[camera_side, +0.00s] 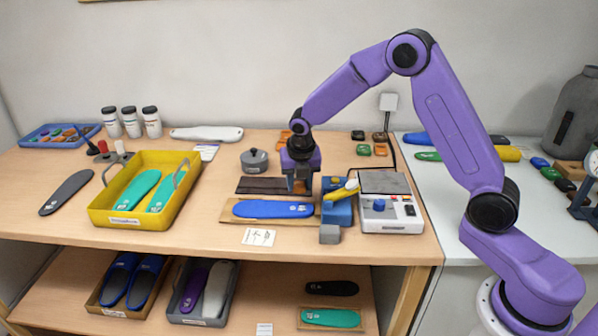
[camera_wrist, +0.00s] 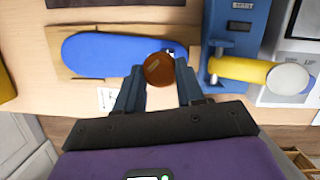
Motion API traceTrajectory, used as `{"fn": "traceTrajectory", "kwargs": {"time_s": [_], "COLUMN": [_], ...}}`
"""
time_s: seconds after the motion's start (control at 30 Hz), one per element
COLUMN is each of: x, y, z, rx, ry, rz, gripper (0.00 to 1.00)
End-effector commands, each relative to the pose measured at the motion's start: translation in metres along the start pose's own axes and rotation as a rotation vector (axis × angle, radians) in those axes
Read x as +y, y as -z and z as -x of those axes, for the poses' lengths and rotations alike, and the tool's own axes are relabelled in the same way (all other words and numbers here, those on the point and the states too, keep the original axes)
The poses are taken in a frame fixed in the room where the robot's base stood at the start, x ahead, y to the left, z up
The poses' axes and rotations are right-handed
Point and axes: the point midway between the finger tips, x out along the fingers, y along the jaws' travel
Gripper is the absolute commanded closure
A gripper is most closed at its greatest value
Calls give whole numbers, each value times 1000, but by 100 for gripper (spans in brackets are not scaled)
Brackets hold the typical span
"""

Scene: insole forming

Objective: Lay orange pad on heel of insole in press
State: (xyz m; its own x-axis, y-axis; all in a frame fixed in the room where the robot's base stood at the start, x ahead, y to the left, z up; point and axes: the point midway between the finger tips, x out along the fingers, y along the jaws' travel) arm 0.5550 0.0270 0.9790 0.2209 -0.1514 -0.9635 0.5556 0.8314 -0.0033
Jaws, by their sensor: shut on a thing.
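A blue insole (camera_side: 262,209) lies flat on a wooden board at the press (camera_side: 338,212), which is blue with a yellow lever. In the wrist view the insole (camera_wrist: 100,53) has its broad end at left and its narrower, white-marked end at right. My gripper (camera_side: 300,190) is shut on the round orange-brown pad (camera_wrist: 159,69), which sits between the two fingertips (camera_wrist: 158,82). The pad overlaps the right end of the insole in the wrist view and hides part of it. In the side view my gripper is above and behind that end. I cannot tell the gap beneath the pad.
A white device (camera_side: 392,212) with a blue knob stands right of the press. A dark strip (camera_side: 262,185) lies behind the board, with a grey lidded pot (camera_side: 254,161) farther back. A yellow tray (camera_side: 103,213) of teal insoles is at left. A marked card (camera_side: 259,237) lies in front.

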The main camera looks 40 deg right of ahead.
Motion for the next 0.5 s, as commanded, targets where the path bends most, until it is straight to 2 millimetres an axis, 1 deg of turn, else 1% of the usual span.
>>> {"fn": "traceTrajectory", "kwargs": {"time_s": [0.03, 0.3, 0.5], "x": [0, 0, 0], "y": [2, 10, 13], "z": [-6, -32, -46], "rx": [3, 2, 2], "ry": [2, 2, 1], "rz": [1, 1, 0], "gripper": [94, 94, 94]}}
